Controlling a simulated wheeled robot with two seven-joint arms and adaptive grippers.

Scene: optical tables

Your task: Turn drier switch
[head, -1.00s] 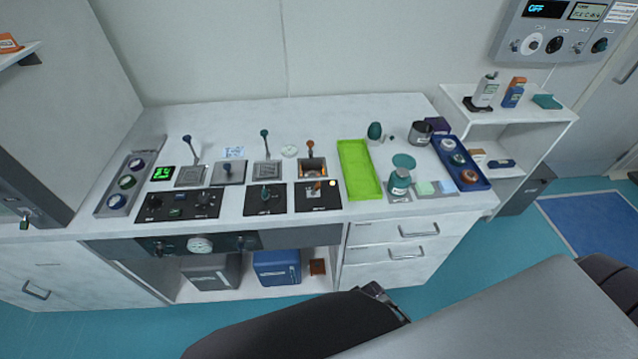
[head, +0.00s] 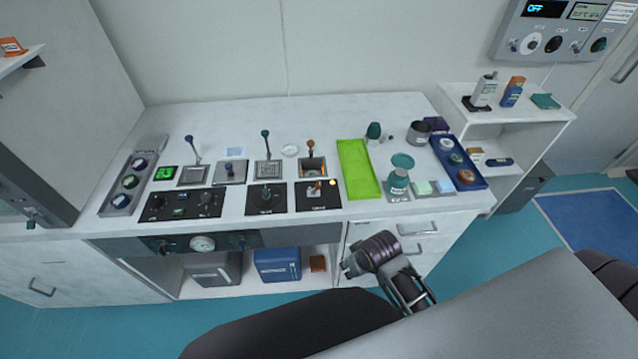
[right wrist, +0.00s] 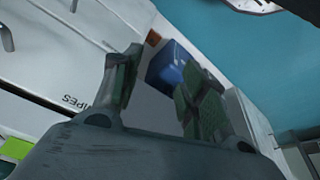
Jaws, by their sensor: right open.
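My right gripper (head: 352,266) is in front of the drawers, below the bench top and apart from the panels. In the right wrist view its fingers (right wrist: 160,75) are spread and empty. My left gripper is not in view.
Upright levers stand behind the panels. A green tray (head: 358,169), a green-capped jar (head: 398,181) and a blue tray (head: 459,162) are to the right. A blue box (head: 277,264) sits on the shelf below. A wall unit (head: 560,30) reads OFF.

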